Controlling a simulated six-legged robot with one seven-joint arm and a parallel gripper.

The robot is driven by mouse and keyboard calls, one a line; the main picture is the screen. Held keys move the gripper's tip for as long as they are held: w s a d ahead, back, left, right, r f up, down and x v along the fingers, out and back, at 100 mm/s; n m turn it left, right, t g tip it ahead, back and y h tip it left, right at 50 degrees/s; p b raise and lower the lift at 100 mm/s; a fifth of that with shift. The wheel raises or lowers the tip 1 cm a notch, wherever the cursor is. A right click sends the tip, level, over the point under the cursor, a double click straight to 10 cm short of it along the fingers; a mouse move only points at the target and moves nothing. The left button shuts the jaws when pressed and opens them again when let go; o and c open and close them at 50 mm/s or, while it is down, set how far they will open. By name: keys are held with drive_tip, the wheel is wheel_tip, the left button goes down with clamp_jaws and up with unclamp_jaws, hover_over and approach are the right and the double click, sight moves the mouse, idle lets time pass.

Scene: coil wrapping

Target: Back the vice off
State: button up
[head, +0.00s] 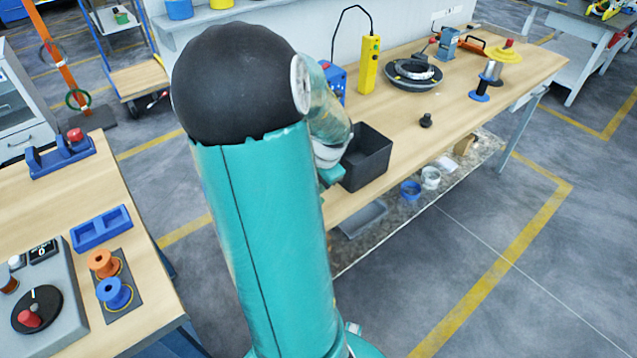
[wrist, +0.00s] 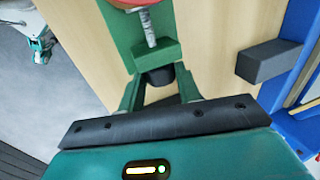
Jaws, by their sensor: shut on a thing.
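The green vice (wrist: 157,53) shows at the top of the wrist view, against the pale wooden bench top. A bare threaded metal screw (wrist: 150,28) runs from its block towards something red (wrist: 130,3), cut off by the frame's top edge. A dark knob (wrist: 160,77) sits on the near side of the green block. My gripper (wrist: 161,88) has its two green fingers on either side of this knob and appears shut on it. The knob's lower part is hidden behind my gripper's dark bar. In the head view my arm hides the vice.
A black open bin (head: 368,158) stands on the bench beside my arm. A yellow pendant (head: 369,64) and a blue box (head: 334,82) are behind. In the wrist view a dark block (wrist: 268,61) juts out at right. Floor shows at left.

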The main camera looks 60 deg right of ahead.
drive_tip(key=shift+s+a+t, duration=0.1)
drive_tip(key=shift+s+t, duration=0.1)
drive_tip(key=shift+t, duration=0.3)
drive_tip(key=shift+s+a+f+t+h, duration=0.1)
drive_tip(key=shift+t+h, duration=0.3)
drive_tip(key=shift+t, duration=0.15)
drive_tip(key=shift+a+f+t+h, duration=0.1)
drive_tip(key=shift+t+h, duration=0.3)
drive_tip(key=shift+t, duration=0.15)
drive_tip(key=o, duration=0.6)
drive_tip(key=shift+d, duration=0.1)
drive_tip(key=shift+w+d+r+g+y, duration=0.1)
drive_tip(key=shift+w+g+y, duration=0.2)
drive_tip(key=shift+g, duration=0.4)
drive_tip(key=shift+w+d+r+g+y, duration=0.1)
drive_tip(key=shift+g+y, duration=0.3)
drive_tip(key=shift+g, duration=0.3)
drive_tip(key=shift+s+g, duration=0.1)
drive_tip(key=shift+g, duration=0.2)
